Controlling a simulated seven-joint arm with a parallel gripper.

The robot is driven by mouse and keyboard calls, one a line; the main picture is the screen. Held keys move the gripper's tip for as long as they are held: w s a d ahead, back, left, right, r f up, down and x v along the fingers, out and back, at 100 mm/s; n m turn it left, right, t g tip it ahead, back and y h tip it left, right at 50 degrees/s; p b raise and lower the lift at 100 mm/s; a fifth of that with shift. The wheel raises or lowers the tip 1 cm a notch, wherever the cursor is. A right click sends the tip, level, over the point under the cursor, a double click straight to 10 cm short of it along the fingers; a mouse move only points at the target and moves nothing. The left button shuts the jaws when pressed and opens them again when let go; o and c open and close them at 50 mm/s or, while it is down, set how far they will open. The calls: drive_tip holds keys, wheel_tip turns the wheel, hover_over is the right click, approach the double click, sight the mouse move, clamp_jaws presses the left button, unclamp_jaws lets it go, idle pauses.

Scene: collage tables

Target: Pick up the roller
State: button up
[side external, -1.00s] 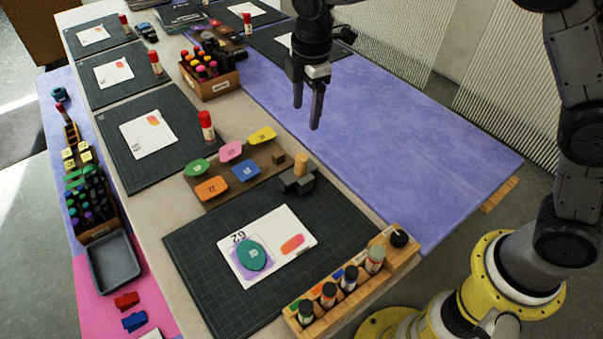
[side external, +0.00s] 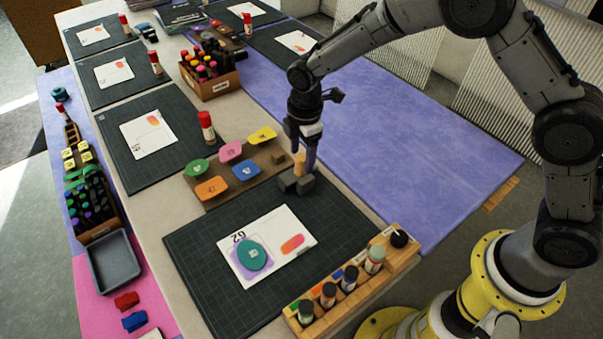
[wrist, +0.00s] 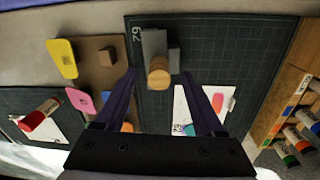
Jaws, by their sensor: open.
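The roller has a light wooden handle (side external: 299,164) that stands up from a dark grey block-like base (side external: 296,184) at the back corner of the near cutting mat. In the wrist view the round wooden handle end (wrist: 158,72) lies ahead of and between my fingers, with the grey base (wrist: 155,44) behind it. My gripper (side external: 304,160) is right above and around the handle in the side view, pointing down. It is open, and one finger partly hides the handle. I cannot tell whether a finger touches it.
A brown board (side external: 215,192) with several coloured tiles lies just left of the roller. A wooden rack (side external: 345,286) of bottles stands at the mat's right edge. A card (side external: 280,262) with a teal tile lies on the mat. The purple table area (side external: 420,150) is clear.

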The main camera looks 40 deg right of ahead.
drive_tip(key=shift+w+f, duration=0.15)
drive_tip(key=shift+f, duration=0.7)
drive_tip(key=shift+c, duration=0.2)
drive_tip(key=shift+r, duration=0.1)
clamp_jaws()
